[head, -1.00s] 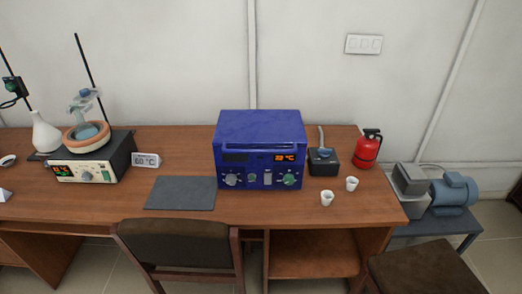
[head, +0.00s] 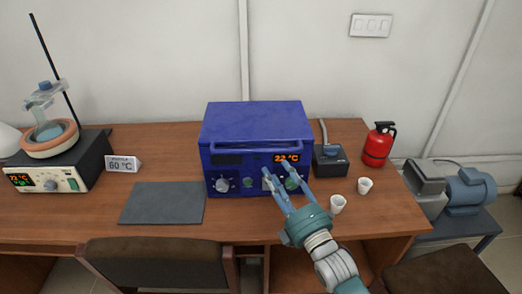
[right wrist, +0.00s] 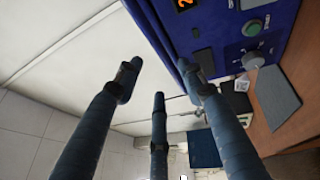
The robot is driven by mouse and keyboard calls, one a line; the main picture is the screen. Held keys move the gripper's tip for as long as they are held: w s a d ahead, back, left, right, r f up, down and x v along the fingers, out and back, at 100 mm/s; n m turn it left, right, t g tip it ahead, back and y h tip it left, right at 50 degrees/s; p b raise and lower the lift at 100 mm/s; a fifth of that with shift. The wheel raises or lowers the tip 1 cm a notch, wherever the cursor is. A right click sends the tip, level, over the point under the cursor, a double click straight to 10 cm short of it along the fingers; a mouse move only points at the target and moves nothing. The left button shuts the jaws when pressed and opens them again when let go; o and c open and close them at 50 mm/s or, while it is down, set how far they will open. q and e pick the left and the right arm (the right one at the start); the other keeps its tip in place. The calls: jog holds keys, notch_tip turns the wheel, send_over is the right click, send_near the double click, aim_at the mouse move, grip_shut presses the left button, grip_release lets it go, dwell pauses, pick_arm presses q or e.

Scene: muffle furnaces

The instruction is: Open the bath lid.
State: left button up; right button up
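The blue box-shaped bath (head: 255,122) stands on the wooden desk, with its flat top closed. A handle bar (head: 250,146) runs along the upper front edge, above the display and knobs. My right gripper (head: 277,171) is in front of the right half of its front panel, below the bar, fingers apart and empty. In the right wrist view the spread fingers (right wrist: 158,86) have nothing between them, and the blue bath (right wrist: 225,22) fills the upper right. I cannot tell whether a fingertip touches the panel. My left gripper is out of view.
Two white cups (head: 338,204) stand right of my right gripper, near the desk's front edge. A small black device (head: 331,161) and a red extinguisher (head: 378,145) stand right of the bath. A dark mat (head: 162,202) lies left. A heater with flask (head: 52,170) stands further left.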

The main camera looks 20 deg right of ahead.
aim_at(263, 152)
jog(key=p+x, duration=0.1)
jog(key=x, duration=0.7)
jog(key=shift+w+a+r+p, duration=0.1)
jog(key=shift+w+p, duration=0.25)
jog(key=shift+w+a, duration=0.1)
jog(key=shift+w, duration=0.65)
jog(key=shift+c, duration=0.5)
grip_shut()
